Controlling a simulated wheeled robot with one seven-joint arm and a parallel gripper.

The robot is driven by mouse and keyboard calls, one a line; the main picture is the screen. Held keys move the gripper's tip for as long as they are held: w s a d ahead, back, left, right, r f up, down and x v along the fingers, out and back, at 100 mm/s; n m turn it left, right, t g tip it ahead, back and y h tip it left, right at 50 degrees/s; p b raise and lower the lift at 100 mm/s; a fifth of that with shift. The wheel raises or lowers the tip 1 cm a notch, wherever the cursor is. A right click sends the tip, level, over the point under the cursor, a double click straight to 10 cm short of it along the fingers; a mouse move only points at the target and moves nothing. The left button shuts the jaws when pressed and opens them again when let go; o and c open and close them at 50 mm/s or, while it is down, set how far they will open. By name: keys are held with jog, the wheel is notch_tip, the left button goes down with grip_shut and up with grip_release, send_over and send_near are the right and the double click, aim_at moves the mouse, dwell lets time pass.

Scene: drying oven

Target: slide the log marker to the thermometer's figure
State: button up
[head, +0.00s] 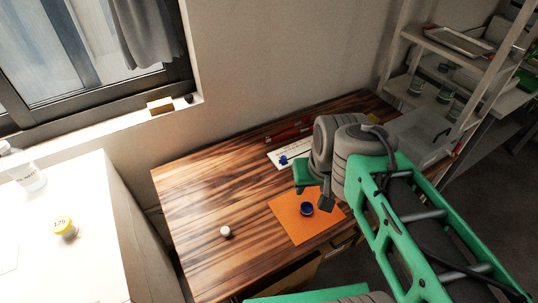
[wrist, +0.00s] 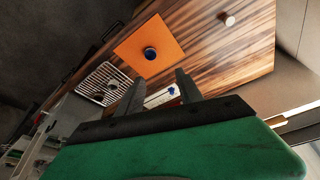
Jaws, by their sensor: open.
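A white strip (head: 293,154) lies on the wooden desk near the wall, with a small blue marker (head: 283,160) on it. In the wrist view the strip (wrist: 157,99) and the blue marker (wrist: 171,90) show between my fingers, beyond them. The strip's markings are too small to read, and my arm hides its right part in the head view. My gripper (wrist: 160,92) is open and empty, above the desk. I cannot make out a thermometer for certain. A yellow-and-white round thing (head: 64,227) on the white surface at left bears figures that look like 125.
An orange mat (head: 288,222) holds a dark blue round thing (head: 306,209). A small white knob-like thing (head: 226,232) stands on the desk. Red items (head: 289,130) lie behind the strip. A wire rack (wrist: 103,84) shows in the wrist view.

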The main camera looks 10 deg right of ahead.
jog(key=w+f+m+b, duration=0.1)
jog(key=w+f+b, duration=0.2)
jog(key=w, duration=0.6)
jog(key=m+h+b, duration=0.2)
jog(key=m+b, duration=0.1)
jog(key=b, duration=0.2)
send_near(284, 157)
jog(key=p+x, duration=0.1)
jog(key=x, duration=0.7)
jog(key=shift+c, duration=0.3)
grip_shut()
